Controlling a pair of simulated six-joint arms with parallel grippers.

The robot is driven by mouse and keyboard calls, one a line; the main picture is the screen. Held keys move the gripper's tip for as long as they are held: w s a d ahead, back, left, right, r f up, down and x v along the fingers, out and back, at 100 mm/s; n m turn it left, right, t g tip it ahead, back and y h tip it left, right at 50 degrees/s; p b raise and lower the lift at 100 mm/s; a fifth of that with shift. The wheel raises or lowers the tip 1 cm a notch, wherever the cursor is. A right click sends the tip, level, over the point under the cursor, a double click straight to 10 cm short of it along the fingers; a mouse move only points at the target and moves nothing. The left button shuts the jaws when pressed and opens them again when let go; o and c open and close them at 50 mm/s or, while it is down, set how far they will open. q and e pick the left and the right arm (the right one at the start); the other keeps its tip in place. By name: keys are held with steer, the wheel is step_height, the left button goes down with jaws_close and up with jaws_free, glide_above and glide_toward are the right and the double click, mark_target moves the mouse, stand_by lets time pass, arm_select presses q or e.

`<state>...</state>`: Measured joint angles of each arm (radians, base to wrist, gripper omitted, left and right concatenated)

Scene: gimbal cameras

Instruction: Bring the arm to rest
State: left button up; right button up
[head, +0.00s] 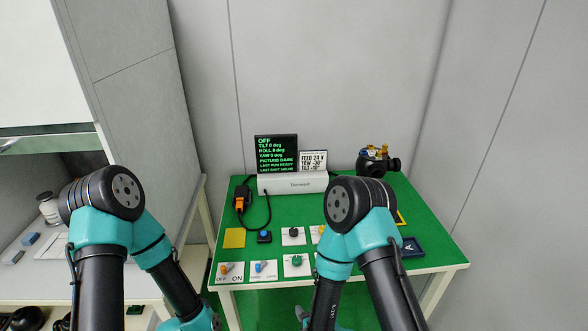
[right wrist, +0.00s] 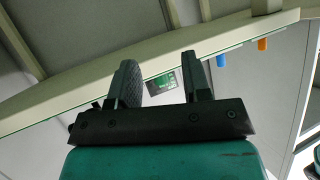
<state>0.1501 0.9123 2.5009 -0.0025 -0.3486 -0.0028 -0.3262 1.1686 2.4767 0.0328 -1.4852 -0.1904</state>
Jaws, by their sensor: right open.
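My right arm (head: 365,240) comes up from the bottom of the head view and bends down again in front of the green table. My right gripper (right wrist: 163,85) shows in the right wrist view, with its two dark fingers apart and nothing between them. It appears to be near the table's pale front edge (right wrist: 90,90), clear of it. My left arm (head: 105,225) is bent at the left in the head view. Its gripper is not shown.
The green table (head: 385,225) carries a terminal with a dark screen (head: 277,154), a camera device (head: 377,161), an orange-and-black handset (head: 242,198), and switch cards such as one with a green knob (head: 296,261). A white bench (head: 60,278) stands left.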

steer(key=s+d+f+m+g+h, duration=0.1)
steer(key=s+d+f+m+g, duration=0.1)
steer(key=s+d+g, duration=0.3)
steer(key=s+d+f+m+g+h, duration=0.1)
steer(key=s+d+f+m+g, duration=0.2)
steer(key=d, duration=1)
steer(key=s+f+g, duration=0.1)
steer(key=s+g, duration=0.1)
steer(key=s, duration=0.1)
steer(key=shift+s+d+g, duration=0.2)
steer(key=shift+s+g, duration=0.05)
steer(key=shift+g, duration=0.05)
stand_by(0.6)
